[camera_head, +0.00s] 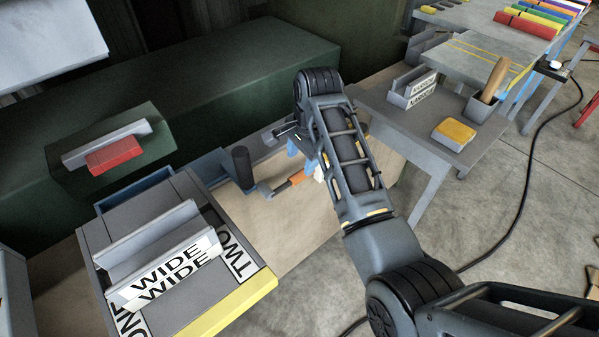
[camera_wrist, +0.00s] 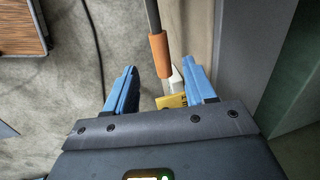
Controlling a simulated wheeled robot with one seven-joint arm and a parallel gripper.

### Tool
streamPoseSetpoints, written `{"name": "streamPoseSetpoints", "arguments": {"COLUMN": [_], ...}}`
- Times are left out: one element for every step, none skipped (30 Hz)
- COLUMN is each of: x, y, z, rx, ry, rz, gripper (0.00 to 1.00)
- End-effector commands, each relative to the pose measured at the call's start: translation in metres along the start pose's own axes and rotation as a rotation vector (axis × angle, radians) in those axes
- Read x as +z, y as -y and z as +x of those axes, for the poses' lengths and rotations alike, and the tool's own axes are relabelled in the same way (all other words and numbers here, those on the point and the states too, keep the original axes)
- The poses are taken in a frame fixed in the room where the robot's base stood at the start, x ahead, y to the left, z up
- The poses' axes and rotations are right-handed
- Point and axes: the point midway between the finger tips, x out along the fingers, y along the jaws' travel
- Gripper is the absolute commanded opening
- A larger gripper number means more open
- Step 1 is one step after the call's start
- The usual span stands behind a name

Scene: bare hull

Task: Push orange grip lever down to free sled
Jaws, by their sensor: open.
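The lever's orange grip (camera_head: 297,178) shows in the head view at the end of a grey bar, just left of my arm. In the wrist view the orange grip (camera_wrist: 159,54) sits on a dark rod that comes in from the top. My gripper (camera_wrist: 158,86) is open there, its two blue fingers apart. The grip lies beyond and between the fingertips, with no clear contact seen. In the head view my arm hides most of my gripper (camera_head: 305,152). I cannot pick out the sled with certainty.
A grey bench with a rack marked WIDE (camera_head: 165,270) stands at the left. A dark green block (camera_head: 215,85) runs along the back. A grey table (camera_head: 440,110) with bins and a yellow sponge-like block (camera_head: 454,131) stands at the right. A black cable (camera_head: 535,125) lies on the floor.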

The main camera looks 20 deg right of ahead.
Motion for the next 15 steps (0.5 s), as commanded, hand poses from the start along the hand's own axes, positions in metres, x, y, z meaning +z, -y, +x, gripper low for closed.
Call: {"name": "streamPoseSetpoints", "arguments": {"x": [0.000,0.000,0.000,0.000,0.000,0.000,0.000,0.000,0.000,0.000,0.000,0.000,0.000,0.000,0.000], "y": [0.000,0.000,0.000,-0.001,-0.001,-0.001,-0.001,-0.001,-0.001,-0.001,-0.001,-0.001,-0.001,0.000,0.000], "z": [0.003,0.006,0.010,0.015,0.019,0.025,0.030,0.035,0.042,0.046,0.050,0.056,0.060,0.063,0.067], "rx": [0.003,0.004,0.004,0.005,0.004,0.005,0.004,0.004,0.004,0.004,0.003,0.003,0.003,0.002,0.002], "ry": [0.002,0.002,0.002,0.002,0.002,0.002,0.002,0.002,0.001,0.001,0.001,0.001,0.001,0.001,0.001], "rz": [0.001,0.002,0.001,0.001,0.001,0.001,0.001,0.001,0.001,0.001,0.001,0.001,0.001,0.001,0.001], "gripper": [0.55,0.55,0.55,0.55,0.55,0.55,0.55,0.55,0.55,0.55,0.55,0.55,0.55,0.55,0.55]}}
